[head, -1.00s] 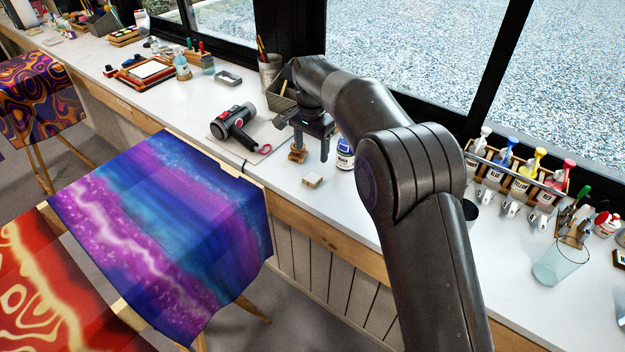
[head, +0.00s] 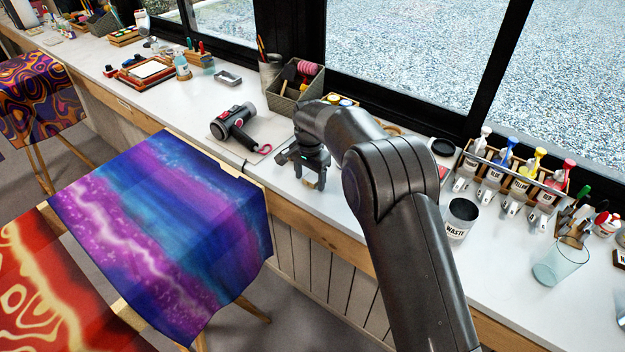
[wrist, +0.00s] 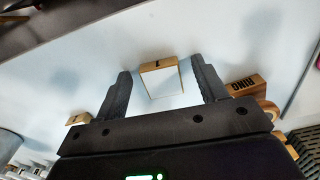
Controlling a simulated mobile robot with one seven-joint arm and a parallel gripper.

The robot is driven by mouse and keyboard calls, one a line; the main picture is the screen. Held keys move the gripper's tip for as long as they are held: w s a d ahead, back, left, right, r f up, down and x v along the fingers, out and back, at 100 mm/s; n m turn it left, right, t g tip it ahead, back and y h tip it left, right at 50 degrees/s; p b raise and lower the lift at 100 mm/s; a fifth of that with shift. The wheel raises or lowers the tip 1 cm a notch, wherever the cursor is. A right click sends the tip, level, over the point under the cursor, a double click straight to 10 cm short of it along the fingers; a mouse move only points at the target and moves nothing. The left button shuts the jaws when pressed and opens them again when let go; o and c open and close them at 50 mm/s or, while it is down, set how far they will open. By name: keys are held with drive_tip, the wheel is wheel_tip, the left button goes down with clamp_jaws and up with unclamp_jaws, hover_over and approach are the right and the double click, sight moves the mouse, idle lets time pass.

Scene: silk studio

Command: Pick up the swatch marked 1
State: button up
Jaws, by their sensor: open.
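A small wooden-edged swatch with a pale square face (wrist: 164,82) shows between my fingers in the wrist view. Its wooden edge carries a small dark mark that looks like a 1. My gripper (wrist: 160,75) is open, with one finger on each side of the swatch and gaps at both sides. In the head view my gripper (head: 308,175) is low over the worktop near its front edge. The swatch there is mostly hidden, with a bit of tan (head: 309,183) showing between the fingers.
In the wrist view another small wooden block (wrist: 78,118) lies to the left, and a lettered wooden piece (wrist: 245,86) is close to the right finger. A hair dryer (head: 236,124) lies left of my gripper. A waste cup (head: 459,219) stands to the right.

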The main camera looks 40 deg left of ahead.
drive_tip(key=c, duration=1)
drive_tip(key=shift+c, duration=0.3)
drive_tip(key=shift+r, duration=0.1)
